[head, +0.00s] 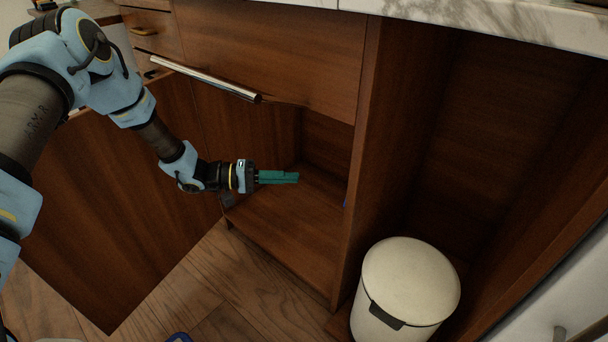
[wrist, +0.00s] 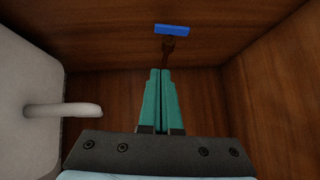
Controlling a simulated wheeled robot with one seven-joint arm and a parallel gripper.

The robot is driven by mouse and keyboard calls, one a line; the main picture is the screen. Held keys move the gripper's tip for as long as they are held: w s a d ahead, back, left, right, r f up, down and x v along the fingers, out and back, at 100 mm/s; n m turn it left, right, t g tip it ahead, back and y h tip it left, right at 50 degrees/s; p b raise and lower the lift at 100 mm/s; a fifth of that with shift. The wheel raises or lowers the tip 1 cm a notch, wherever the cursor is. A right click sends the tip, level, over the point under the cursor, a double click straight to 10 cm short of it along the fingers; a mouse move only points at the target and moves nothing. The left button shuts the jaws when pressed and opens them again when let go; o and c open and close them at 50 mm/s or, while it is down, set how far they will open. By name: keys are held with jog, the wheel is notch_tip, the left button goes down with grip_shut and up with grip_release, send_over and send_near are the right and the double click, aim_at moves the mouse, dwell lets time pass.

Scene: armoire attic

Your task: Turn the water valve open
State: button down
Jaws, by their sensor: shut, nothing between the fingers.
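The water valve shows in the wrist view as a blue bar handle (wrist: 172,30) on a short dark brown stem, against the wooden cabinet wall. In the head view only a tiny bit of blue (head: 345,204) shows at the edge of the cabinet's right-hand panel, which hides the rest. My gripper (head: 297,177) reaches into the open cabinet from the left. Its green fingers (wrist: 160,72) are shut and empty in the wrist view. The fingertips point toward the stem, and the handle appears just beyond them. They look apart from it, though the exact gap is hard to tell.
A white body with a rounded pipe (wrist: 64,109) stands at the left in the wrist view. The cabinet floor (head: 285,225) is bare. A white bin (head: 410,280) stands right of the cabinet.

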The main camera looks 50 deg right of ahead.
jog(key=s+a+b+x, duration=0.2)
jog(key=b+x, duration=0.1)
jog(key=x, duration=0.8)
jog(key=shift+s+d+f, duration=0.15)
jog(key=shift+s+d, duration=0.1)
